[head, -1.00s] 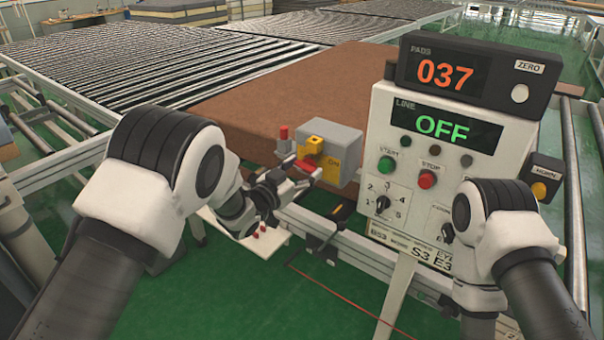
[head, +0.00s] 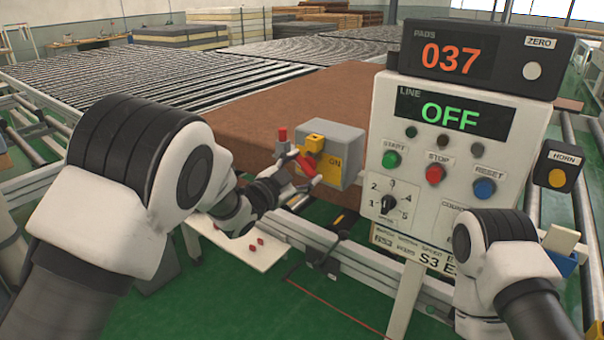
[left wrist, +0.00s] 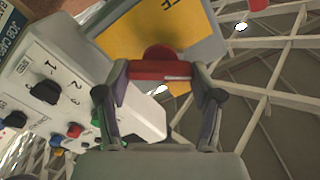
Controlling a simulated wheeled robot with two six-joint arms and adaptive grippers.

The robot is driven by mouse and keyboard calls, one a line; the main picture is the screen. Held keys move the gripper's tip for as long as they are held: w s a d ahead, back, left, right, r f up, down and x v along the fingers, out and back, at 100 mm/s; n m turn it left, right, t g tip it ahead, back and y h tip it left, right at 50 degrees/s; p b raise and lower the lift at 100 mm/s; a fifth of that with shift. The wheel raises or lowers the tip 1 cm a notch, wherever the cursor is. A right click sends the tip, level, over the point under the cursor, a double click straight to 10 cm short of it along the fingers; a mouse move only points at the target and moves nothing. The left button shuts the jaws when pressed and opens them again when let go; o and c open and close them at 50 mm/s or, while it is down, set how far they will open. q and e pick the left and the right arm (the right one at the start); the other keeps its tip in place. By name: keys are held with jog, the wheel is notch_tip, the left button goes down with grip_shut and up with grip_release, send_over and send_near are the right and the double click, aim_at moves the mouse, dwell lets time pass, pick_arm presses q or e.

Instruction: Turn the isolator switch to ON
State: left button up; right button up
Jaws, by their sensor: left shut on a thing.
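The isolator switch (head: 345,149) is a grey box with a yellow face plate, an ON label at its right and a yellow block on top. Its red handle (head: 306,165) slants down to the right across the plate. My left gripper (head: 301,170) is shut on this red handle, coming from the left. In the left wrist view the handle (left wrist: 160,70) lies as a red bar between both fingertips, in front of the yellow plate (left wrist: 160,30). My right arm shows at the lower right, but its gripper is out of view.
A brown mattress (head: 250,120) lies behind the switch on the conveyor. A white shelf (head: 240,246) sits below my left gripper.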

pick_arm(q)
jog(key=o, duration=1.1)
jog(key=shift+o, duration=0.2)
